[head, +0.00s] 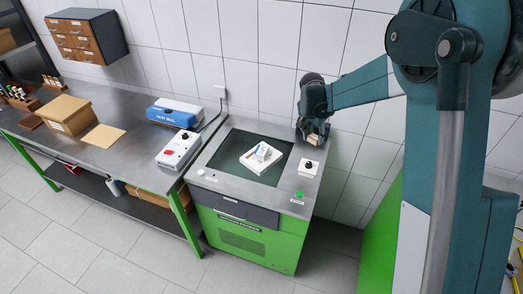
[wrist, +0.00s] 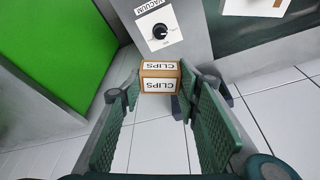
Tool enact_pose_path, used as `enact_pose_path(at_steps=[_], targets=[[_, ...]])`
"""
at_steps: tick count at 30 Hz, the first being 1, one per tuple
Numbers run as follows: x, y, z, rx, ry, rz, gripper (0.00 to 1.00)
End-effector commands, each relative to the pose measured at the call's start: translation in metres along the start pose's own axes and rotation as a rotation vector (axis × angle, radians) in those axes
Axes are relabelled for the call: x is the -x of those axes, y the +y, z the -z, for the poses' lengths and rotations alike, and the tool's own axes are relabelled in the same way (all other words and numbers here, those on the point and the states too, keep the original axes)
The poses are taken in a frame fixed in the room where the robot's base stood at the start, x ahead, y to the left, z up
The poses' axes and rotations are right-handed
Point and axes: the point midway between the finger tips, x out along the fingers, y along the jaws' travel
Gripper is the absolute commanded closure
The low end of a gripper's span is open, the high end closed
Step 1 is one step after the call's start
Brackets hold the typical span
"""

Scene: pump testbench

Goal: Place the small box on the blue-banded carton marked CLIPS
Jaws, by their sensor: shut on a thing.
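The small box (wrist: 160,77) is tan cardboard with white CLIPS labels. In the wrist view it sits between the fingertips of my gripper (wrist: 157,92), which is shut on it. In the head view my gripper (head: 314,128) holds the box (head: 313,139) at the back right corner of the green test bench, near the vacuum knob. I cannot make out a blue-banded carton marked CLIPS in either view.
The test bench (head: 235,195) has a dark recessed window holding a white tray (head: 261,157) with a small blue item. A vacuum knob (head: 309,167) also shows in the wrist view (wrist: 160,31). A brown carton (head: 66,114) and a white switch box (head: 179,149) stand on the worktable (head: 130,160).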

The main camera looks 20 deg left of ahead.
Motion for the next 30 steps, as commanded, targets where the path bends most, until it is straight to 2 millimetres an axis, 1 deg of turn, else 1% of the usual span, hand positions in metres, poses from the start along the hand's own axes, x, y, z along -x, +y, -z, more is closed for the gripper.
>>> enact_pose_path(at_steps=[1,3,12,15,18,22,25,30], targets=[[0.004,-0.018,-0.009,0.034,0.001,0.01,0.79],[0.008,-0.041,-0.021,0.08,0.002,0.024,0.79],[0.028,-0.13,-0.078,0.272,0.01,0.08,0.79],[0.034,-0.154,-0.096,0.325,0.013,0.096,0.79],[0.039,-0.172,-0.111,0.367,0.015,0.108,0.79],[0.043,-0.187,-0.123,0.402,0.016,0.119,0.79],[0.044,-0.193,-0.128,0.415,0.017,0.123,0.79],[0.044,-0.194,-0.129,0.419,0.017,0.124,0.79]])
